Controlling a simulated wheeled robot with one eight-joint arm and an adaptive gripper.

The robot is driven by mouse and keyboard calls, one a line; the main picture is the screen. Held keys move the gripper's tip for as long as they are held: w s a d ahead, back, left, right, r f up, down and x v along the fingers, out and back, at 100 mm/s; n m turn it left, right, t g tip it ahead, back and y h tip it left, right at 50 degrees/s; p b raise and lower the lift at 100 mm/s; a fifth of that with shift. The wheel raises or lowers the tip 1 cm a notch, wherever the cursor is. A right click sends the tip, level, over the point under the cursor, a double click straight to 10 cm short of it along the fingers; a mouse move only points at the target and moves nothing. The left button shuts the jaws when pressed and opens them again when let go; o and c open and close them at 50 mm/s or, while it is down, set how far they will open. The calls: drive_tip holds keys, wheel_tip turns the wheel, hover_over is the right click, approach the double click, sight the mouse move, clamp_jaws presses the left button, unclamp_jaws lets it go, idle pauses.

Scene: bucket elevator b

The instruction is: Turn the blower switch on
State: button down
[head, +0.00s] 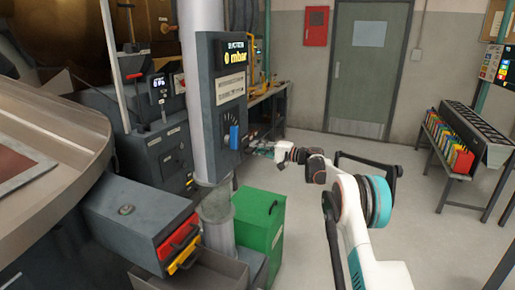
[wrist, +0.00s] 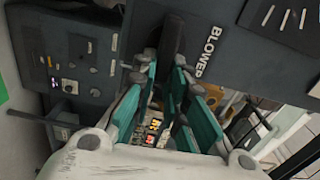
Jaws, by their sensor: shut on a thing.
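The blower switch (wrist: 172,38) shows in the wrist view as a dark upright lever beside the white BLOWER label (wrist: 208,50) on a dark grey panel. My gripper (wrist: 166,72), with teal finger pads, is shut on the lever, one finger on each side. The fingers hide part of the lever, and I cannot tell whether it stands at on or off. In the head view my gripper (head: 262,150) is small, at the right side of the grey control column (head: 203,80). The switch itself cannot be made out there.
The column's front carries a lit mbar display and a blue handle (head: 234,136). A green box (head: 260,225) and a grey unit with red and yellow handles (head: 140,220) stand below. A bench (head: 268,92) stands behind.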

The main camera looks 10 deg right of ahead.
drive_tip(key=shift+f+m, duration=0.1)
drive_tip(key=shift+m, duration=0.3)
drive_tip(key=c, duration=1.6)
unclamp_jaws()
drive_tip(key=shift+d, duration=0.15)
drive_tip(key=v, duration=1.1)
drive_tip(key=shift+s+d, duration=0.25)
drive_tip(key=shift+d, duration=0.05)
